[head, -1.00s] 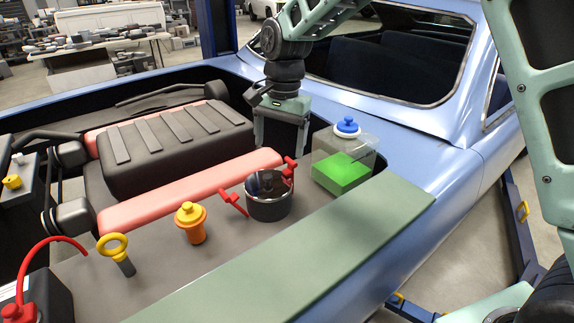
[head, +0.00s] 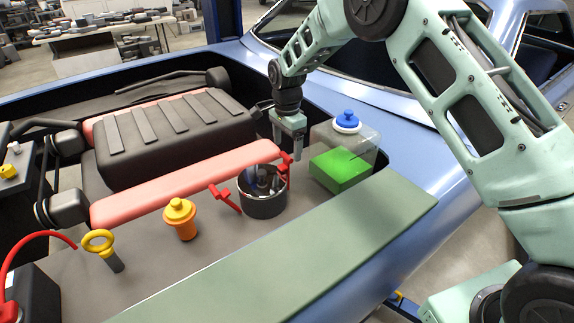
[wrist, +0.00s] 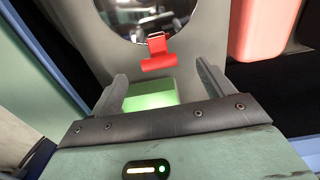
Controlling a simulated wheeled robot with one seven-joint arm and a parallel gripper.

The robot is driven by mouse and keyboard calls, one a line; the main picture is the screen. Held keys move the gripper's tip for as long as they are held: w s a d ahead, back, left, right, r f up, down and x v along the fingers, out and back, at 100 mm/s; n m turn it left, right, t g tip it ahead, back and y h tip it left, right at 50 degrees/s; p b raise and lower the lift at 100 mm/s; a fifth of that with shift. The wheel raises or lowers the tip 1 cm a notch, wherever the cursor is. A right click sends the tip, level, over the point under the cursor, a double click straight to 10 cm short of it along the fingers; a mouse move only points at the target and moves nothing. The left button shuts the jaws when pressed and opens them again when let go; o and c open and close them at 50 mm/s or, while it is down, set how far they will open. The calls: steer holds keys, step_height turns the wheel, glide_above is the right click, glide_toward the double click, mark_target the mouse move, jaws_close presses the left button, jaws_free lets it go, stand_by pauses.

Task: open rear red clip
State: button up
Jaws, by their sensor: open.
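A dark round pot (head: 263,203) with a shiny rim stands on the engine-bay deck. Its rear red clip (head: 285,163) is at its back right edge, close below my gripper (head: 287,148). Another red clip (head: 226,198) sticks out from the pot's left front side. In the wrist view a red clip (wrist: 158,56), apparently the rear one, lies at the rim of the round pot (wrist: 140,18), beyond my fingertips (wrist: 163,82). My gripper is open, with no clip between its fingers. Contact with the clip cannot be told.
A clear tank (head: 340,172) with green liquid and a blue cap stands just right of my gripper. A pink bar (head: 185,187) runs behind the pot. An orange capped filler (head: 181,220) and yellow ring handle (head: 98,241) stand left. A green panel (head: 270,270) lies in front.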

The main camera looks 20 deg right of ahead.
mark_target(287, 167)
step_height(287, 167, down, 9)
steer(key=shift+r+p, duration=0.2)
steer(key=shift+p, duration=0.6)
steer(key=c, duration=1.4)
steer(key=shift+w+d+f+y+b, duration=0.15)
steer(key=shift+d+y+b, duration=0.2)
steer(key=shift+d+b, duration=0.05)
steer(key=shift+w+d+f+y+b, duration=0.1)
steer(key=shift+d+f+y+b, duration=0.05)
steer(key=shift+d+y+b, duration=0.2)
steer(key=shift+o, duration=0.2)
steer(key=shift+w+d+b, duration=0.1)
steer(key=shift+d+b, duration=0.2)
steer(key=shift+a+r, duration=0.1)
steer(key=shift+r, duration=0.05)
steer(key=shift+d, duration=0.2)
